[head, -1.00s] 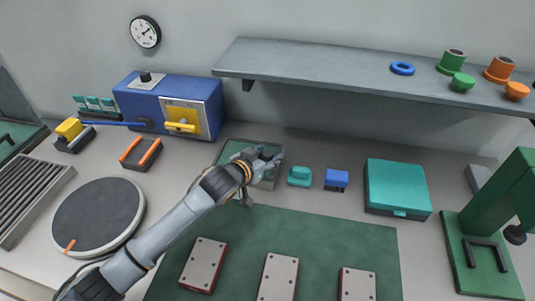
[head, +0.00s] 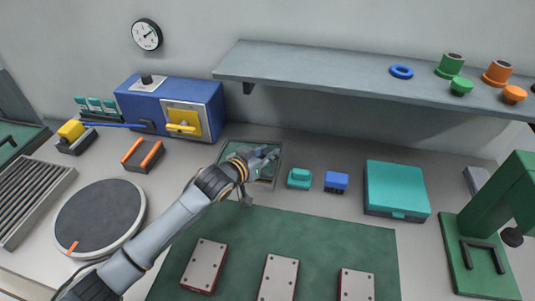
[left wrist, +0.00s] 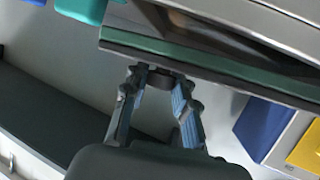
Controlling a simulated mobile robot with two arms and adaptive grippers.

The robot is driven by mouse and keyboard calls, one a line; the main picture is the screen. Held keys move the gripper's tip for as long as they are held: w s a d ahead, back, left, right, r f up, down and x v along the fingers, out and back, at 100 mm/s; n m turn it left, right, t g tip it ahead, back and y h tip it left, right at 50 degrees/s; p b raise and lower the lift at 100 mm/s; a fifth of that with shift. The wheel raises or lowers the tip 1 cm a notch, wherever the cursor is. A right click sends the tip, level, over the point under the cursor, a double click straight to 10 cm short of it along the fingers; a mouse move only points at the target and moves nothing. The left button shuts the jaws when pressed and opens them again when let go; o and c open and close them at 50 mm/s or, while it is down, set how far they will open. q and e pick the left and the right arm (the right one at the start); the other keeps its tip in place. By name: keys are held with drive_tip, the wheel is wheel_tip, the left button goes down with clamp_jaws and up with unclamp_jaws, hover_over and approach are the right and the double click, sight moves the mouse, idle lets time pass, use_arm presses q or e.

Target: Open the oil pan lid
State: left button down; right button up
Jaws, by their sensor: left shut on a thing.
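The oil pan appears to be the shallow grey-rimmed, green container (head: 232,150) at the back of the bench, left of the small teal block. My left gripper (head: 266,156) is over its back right part and covers much of it. In the left wrist view the two fingers of my left gripper (left wrist: 160,88) are closed around a small dark piece (left wrist: 162,76), likely the lid's handle, beside a long grey panel with a green edge (left wrist: 215,68). I cannot tell how far the lid is lifted. My right gripper is not in view.
A small teal block (head: 299,179), a blue brush (head: 337,181) and a teal case (head: 396,188) stand to the right. A blue machine (head: 140,105) is at the left. A shelf (head: 320,68) overhangs behind. Metal plates (head: 278,277) lie on the green mat (head: 320,232).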

use_arm(q)
drive_tip(key=r, duration=0.1)
drive_tip(key=a+r+n+h, duration=0.1)
drive_tip(key=r+n+p, duration=0.1)
drive_tip(key=shift+w+a+r+h, duration=0.15)
drive_tip(key=shift+a+r+h, duration=0.15)
drive_tip(key=shift+a+r, duration=0.05)
drive_tip(key=shift+w+a+r+n+t+h+b, duration=0.15)
drive_tip(key=shift+a+r+n+t+h+b, duration=0.2)
drive_tip(key=shift+a+r+n, duration=0.35)
drive_tip(key=shift+w+a+r+n+t+h+b, duration=0.15)
drive_tip(key=shift+a+r+n+h+b, duration=0.15)
drive_tip(key=shift+a+r+n+h, duration=0.4)
drive_tip(key=shift+d+r+m+y, duration=0.1)
drive_tip(key=shift+r+m+y, duration=0.1)
drive_tip(key=shift+m+y, duration=0.1)
